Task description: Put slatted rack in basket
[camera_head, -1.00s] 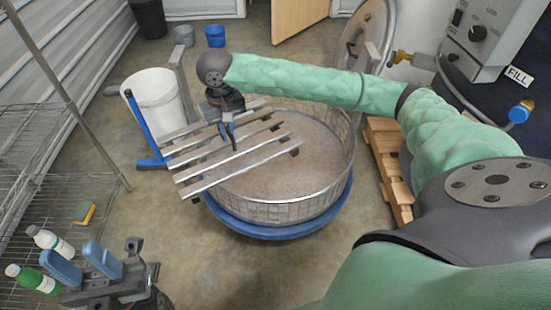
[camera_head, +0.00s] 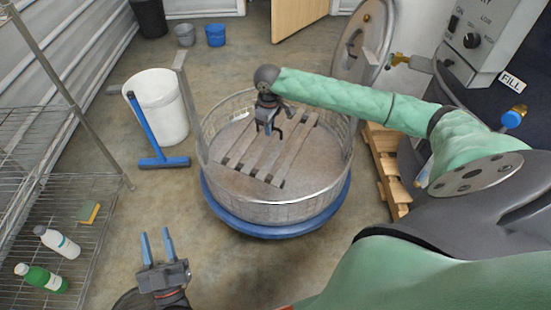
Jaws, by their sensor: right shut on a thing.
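The slatted rack (camera_head: 285,161), with several grey-brown slats, is inside the round wire basket (camera_head: 283,212), below its rim in the picture. Whether it touches the basket's floor I cannot tell. My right gripper (camera_head: 268,130) reaches in over the basket from the right and is shut on the rack near its far side; its fingers hide the exact grip. My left gripper (camera_head: 155,242) is at the lower left, away from the basket, with two blue fingers apart and nothing between them.
The basket stands on a blue round base (camera_head: 265,230). A white bin (camera_head: 160,105) and a blue squeegee (camera_head: 163,161) are to its left. A wire shelf (camera_head: 50,190) holds bottles. A wooden pallet (camera_head: 385,165) is to the right. Floor in front is clear.

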